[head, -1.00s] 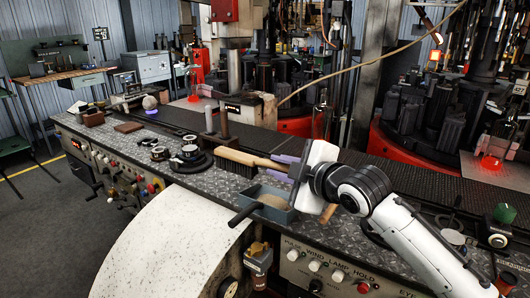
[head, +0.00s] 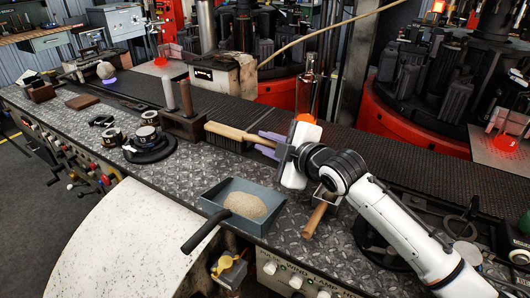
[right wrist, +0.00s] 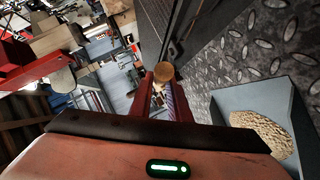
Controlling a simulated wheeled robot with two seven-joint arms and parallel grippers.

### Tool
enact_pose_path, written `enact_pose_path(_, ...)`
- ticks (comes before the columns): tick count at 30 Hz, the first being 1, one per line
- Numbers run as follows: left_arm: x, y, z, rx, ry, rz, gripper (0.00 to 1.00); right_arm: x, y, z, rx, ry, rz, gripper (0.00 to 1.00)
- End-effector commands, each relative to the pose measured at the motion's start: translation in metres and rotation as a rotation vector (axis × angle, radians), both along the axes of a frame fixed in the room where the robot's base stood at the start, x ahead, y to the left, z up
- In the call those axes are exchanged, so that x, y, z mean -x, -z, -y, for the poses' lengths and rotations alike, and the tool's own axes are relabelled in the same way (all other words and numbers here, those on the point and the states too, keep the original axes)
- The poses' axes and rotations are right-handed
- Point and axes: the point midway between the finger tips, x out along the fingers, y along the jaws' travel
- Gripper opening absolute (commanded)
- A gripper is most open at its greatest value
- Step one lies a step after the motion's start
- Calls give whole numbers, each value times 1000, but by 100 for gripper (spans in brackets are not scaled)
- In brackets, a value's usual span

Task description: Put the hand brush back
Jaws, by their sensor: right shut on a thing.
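The hand brush (head: 229,133) has a pale wooden back and handle with dark bristles below. My right gripper (head: 268,144) is shut on its handle, and the brush head points left, beside the block with two posts. The gap between the bristles and the bench is hard to judge. In the right wrist view, the round wooden end (right wrist: 165,72) shows between the fingers of my right gripper (right wrist: 166,95). A blue-grey dustpan (head: 268,195) with pale granules in it lies on the bench nearer to me. My left gripper is not in view.
A brown block with two posts (head: 184,124) stands left of the brush. A round black stand (head: 150,147) is farther left. A small wooden-handled tool (head: 316,217) lies right of the dustpan. The dark conveyor (head: 350,146) runs behind. Bare tread plate (head: 190,178) lies left of the dustpan.

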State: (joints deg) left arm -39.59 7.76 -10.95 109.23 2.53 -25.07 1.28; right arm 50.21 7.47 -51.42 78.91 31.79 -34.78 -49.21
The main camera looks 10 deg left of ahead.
Motion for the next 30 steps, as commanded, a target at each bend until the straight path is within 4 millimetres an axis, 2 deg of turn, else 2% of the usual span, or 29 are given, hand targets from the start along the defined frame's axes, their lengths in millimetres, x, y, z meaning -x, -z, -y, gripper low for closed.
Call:
enact_pose_path(6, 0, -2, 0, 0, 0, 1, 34, 1, 29, -1, -2, 0, -1, 0)
enact_pose_path(17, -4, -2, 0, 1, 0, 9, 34, 0, 34, 0, -3, 0, 1, 0)
enact_pose_path(18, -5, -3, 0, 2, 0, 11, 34, 0, 35, 0, 1, 0, -1, 23)
enact_pose_path(20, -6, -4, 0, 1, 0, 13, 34, 0, 35, 0, 2, 0, -2, 33)
enact_pose_path(30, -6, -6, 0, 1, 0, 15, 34, 0, 32, 0, 0, 1, -2, 35)
